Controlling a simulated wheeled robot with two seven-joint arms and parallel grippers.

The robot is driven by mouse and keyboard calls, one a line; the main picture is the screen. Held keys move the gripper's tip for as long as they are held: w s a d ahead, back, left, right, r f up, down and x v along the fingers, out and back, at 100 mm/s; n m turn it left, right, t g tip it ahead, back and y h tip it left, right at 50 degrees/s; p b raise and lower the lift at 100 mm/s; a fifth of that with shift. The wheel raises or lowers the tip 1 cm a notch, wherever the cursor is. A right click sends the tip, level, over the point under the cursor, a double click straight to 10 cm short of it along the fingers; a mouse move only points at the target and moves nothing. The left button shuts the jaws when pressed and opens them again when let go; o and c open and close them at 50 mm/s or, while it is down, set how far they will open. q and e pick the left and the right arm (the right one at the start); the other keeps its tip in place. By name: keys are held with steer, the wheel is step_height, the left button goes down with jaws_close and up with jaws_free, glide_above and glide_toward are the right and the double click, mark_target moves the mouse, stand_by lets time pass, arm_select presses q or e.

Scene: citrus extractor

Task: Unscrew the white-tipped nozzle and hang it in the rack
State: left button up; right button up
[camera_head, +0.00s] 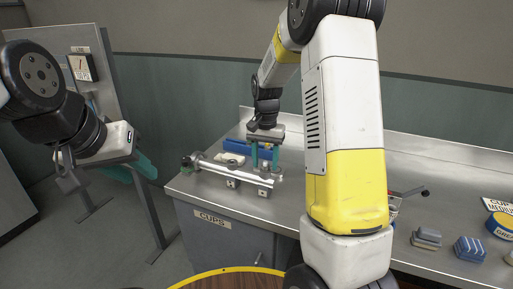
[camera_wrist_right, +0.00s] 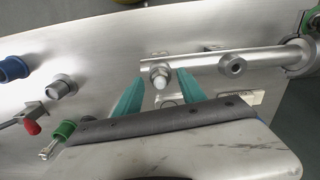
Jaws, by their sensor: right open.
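The white-tipped nozzle (camera_wrist_right: 160,76) shows in the right wrist view as a round white tip on a metal pipe (camera_wrist_right: 205,62). My right gripper (camera_wrist_right: 161,84) is open, with one teal finger on each side of the white tip in that view; I cannot tell whether they touch it. In the head view my right gripper (camera_head: 265,157) points down over the metal pipe assembly (camera_head: 235,171) on the counter, and the nozzle is too small to make out. My left gripper (camera_head: 133,172) is empty and away from the counter, its teal fingers apart. I cannot identify the rack for certain.
A grey panel stand (camera_head: 88,60) stands at left. The wrist view also shows a blue cap (camera_wrist_right: 13,68) and a red-tipped lever (camera_wrist_right: 31,128).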

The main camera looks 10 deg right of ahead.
steer(key=shift+f, duration=0.25)
jaws_close()
steer(key=n, duration=0.5)
steer(key=shift+n, duration=0.4)
steer(key=n, duration=0.6)
steer(key=shift+d, duration=0.1)
steer(key=shift+c, duration=1.5)
jaws_free()
